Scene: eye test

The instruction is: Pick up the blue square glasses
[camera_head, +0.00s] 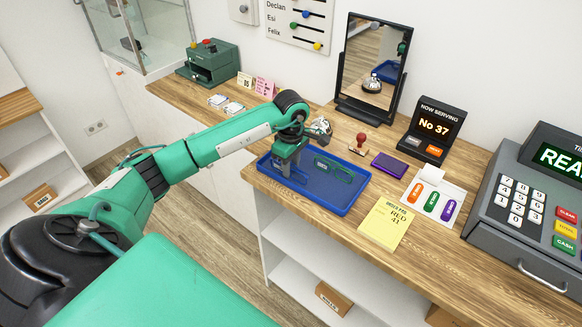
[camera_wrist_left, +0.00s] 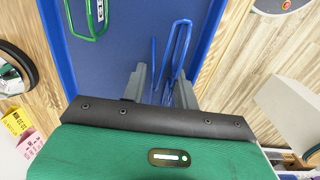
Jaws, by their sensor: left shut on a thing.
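The blue square glasses (camera_wrist_left: 174,48) show in the left wrist view, with thin blue rims and temples reaching down between my fingers. My left gripper (camera_wrist_left: 161,78) is shut on them. In the head view, my left gripper (camera_head: 286,168) points down into the left part of the blue tray (camera_head: 318,202). The blue glasses are hard to make out there against the blue tray and behind the gripper. I cannot tell whether they still touch the tray floor. My right gripper is not in view.
Green glasses (camera_head: 335,168) lie in the tray, right of my gripper; they also show in the left wrist view (camera_wrist_left: 102,22). A mirror (camera_head: 373,62), stamp (camera_head: 359,145), purple pad (camera_head: 389,165), yellow order card (camera_head: 386,222), number display (camera_head: 433,130) and cash register (camera_head: 530,200) stand around.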

